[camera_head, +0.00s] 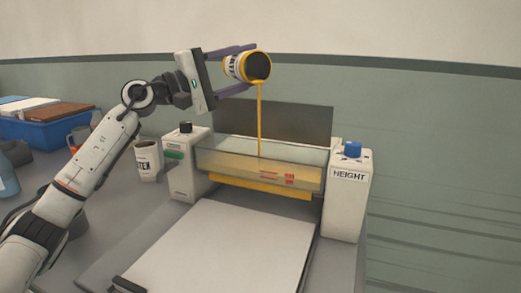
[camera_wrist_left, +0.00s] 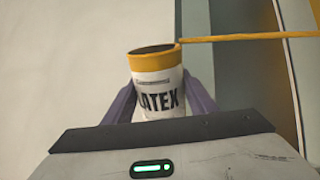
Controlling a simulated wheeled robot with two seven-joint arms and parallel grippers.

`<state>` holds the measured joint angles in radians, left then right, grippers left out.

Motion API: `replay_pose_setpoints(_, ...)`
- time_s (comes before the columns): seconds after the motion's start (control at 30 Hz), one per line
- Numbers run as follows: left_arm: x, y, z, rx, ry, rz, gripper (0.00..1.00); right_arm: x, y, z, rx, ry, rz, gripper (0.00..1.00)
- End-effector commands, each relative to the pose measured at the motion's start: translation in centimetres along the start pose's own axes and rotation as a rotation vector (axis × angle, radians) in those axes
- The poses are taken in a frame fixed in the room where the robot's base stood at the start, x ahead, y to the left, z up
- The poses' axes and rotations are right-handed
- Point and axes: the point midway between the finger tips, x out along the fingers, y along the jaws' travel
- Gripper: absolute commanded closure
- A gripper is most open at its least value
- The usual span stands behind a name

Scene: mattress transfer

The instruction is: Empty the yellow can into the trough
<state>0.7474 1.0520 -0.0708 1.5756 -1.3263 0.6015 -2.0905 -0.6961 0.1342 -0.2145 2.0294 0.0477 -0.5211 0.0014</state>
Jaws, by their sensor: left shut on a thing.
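The yellow can (camera_head: 236,66) has a white label and a yellow rim. My left gripper (camera_head: 240,70) is shut on it and holds it high above the trough (camera_head: 222,158), tilted with its mouth to the right and down. A thin yellow stream (camera_head: 260,115) falls from its lip into the clear-walled trough, where yellow liquid shows low down. In the left wrist view, the can (camera_wrist_left: 157,90) reads "LATEX" and sits between purple fingers, with the stream (camera_wrist_left: 245,38) leaving its rim. My right gripper is not in view.
The trough sits between two white posts, the right one (camera_head: 347,200) marked "HEIGHT" with a blue knob. A white flat bed (camera_head: 215,250) lies in front. A white labelled can (camera_head: 148,160) and a blue crate (camera_head: 40,135) stand at left.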

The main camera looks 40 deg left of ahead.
Motion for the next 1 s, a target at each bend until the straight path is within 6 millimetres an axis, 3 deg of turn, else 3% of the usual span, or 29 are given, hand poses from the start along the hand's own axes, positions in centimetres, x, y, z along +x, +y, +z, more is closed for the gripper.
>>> replay_pose_setpoints(1.0, 0.06, 0.35, 0.35, 0.092, -0.018, 0.001, 0.76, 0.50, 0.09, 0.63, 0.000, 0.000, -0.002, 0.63)
